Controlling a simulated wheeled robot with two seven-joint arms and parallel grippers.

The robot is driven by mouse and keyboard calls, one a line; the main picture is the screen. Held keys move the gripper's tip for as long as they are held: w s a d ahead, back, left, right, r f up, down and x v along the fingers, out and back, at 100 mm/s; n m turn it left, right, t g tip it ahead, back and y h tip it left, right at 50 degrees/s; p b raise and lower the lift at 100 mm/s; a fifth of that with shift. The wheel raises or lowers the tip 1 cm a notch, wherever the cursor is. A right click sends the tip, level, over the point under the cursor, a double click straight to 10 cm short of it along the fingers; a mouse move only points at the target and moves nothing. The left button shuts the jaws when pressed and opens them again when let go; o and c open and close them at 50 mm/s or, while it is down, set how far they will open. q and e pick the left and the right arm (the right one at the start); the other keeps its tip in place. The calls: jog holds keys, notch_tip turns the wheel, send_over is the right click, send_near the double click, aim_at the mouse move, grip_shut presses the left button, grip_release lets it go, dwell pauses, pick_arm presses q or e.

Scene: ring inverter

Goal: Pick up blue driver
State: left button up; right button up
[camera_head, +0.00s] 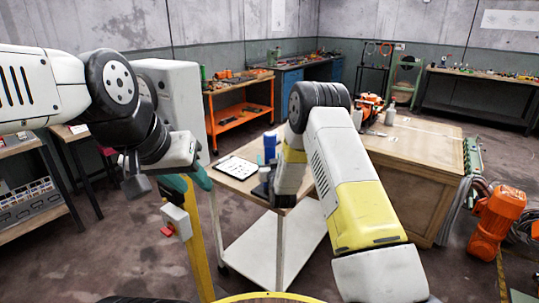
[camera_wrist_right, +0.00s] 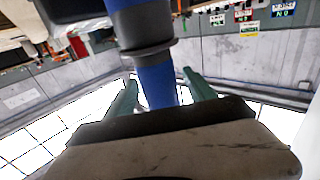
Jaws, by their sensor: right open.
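The blue driver (camera_head: 270,147) stands upright at the cart's top, its blue upper end showing in the head view. In the right wrist view the blue driver (camera_wrist_right: 157,85) shows close up, with a dark collar around it. My right gripper (camera_wrist_right: 160,80) is open, with one green finger on each side of the driver; I cannot tell whether they touch it. In the head view my right wrist hides the driver's lower part. My left gripper (camera_head: 187,185) is open and empty in front of the yellow post, away from the driver, its teal fingers apart.
The cart top (camera_head: 232,187) carries a white tablet-like panel (camera_head: 238,167) left of the driver. A wooden workbench (camera_head: 420,150) stands right of the cart, with orange tools on it. A yellow post (camera_head: 193,245) with a small white box stands at front left.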

jog(key=shift+w+a, duration=0.15)
jog(key=shift+w, duration=0.7)
grip_shut()
jog(key=shift+r, duration=0.2)
jog(key=shift+r, duration=0.1)
